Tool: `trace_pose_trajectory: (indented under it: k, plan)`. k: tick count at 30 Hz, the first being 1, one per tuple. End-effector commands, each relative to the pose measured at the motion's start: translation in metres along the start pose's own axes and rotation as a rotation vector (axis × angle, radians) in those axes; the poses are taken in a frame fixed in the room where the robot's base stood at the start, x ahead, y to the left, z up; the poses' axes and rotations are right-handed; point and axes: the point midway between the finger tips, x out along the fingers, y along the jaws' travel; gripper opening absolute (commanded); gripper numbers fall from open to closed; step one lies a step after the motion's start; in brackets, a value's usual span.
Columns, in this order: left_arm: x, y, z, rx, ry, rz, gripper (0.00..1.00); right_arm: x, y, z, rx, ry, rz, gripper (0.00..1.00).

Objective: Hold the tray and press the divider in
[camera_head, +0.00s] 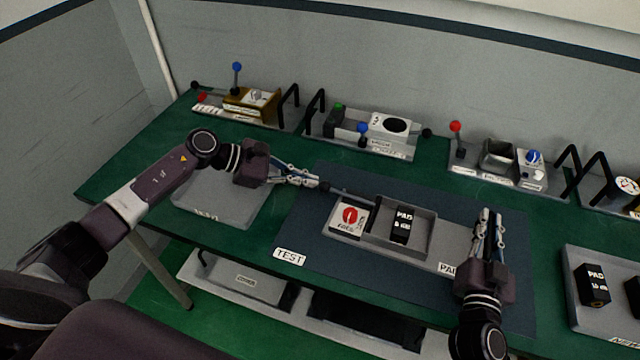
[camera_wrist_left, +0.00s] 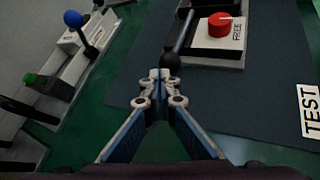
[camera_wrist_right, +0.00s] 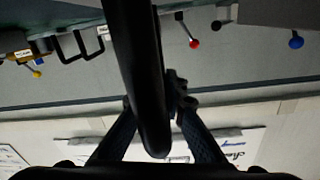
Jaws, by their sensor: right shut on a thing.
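The grey tray (camera_head: 437,232) lies on the dark mat and holds a black block labelled PAD (camera_head: 401,224). At its left end is a panel with a red knob (camera_head: 350,215), also in the left wrist view (camera_wrist_left: 220,25). A thin rod with a black ball end (camera_head: 325,187) sticks out left along the tray's far side. My left gripper (camera_head: 314,183) is shut, its tips at the ball (camera_wrist_left: 170,60). My right gripper (camera_head: 488,212) is at the tray's right end, shut on a dark bar, seemingly a handle (camera_wrist_right: 140,75). I cannot make out the divider clearly.
A flat grey plate (camera_head: 215,205) lies left of the mat. Fixtures with levers and black handles line the back, including a red-ball lever (camera_head: 456,127). Another tray with black blocks (camera_head: 592,285) stands at right. The mat's front left is clear apart from a TEST label (camera_head: 289,257).

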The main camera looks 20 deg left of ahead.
Motion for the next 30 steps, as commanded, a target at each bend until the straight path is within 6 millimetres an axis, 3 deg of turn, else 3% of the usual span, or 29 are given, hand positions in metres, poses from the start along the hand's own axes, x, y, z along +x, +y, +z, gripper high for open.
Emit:
trace_pose_trajectory:
  k: [1, 30]
  plan:
    - [0.000, -0.001, -0.001, 0.000, 0.000, -0.001, 0.00, -0.001, 0.003, 0.007, -0.001, -0.013, 0.008, 0.00]
    - [0.012, -0.006, 0.010, 0.000, -0.003, -0.001, 0.00, -0.001, 0.002, 0.007, -0.001, -0.013, 0.006, 0.00]
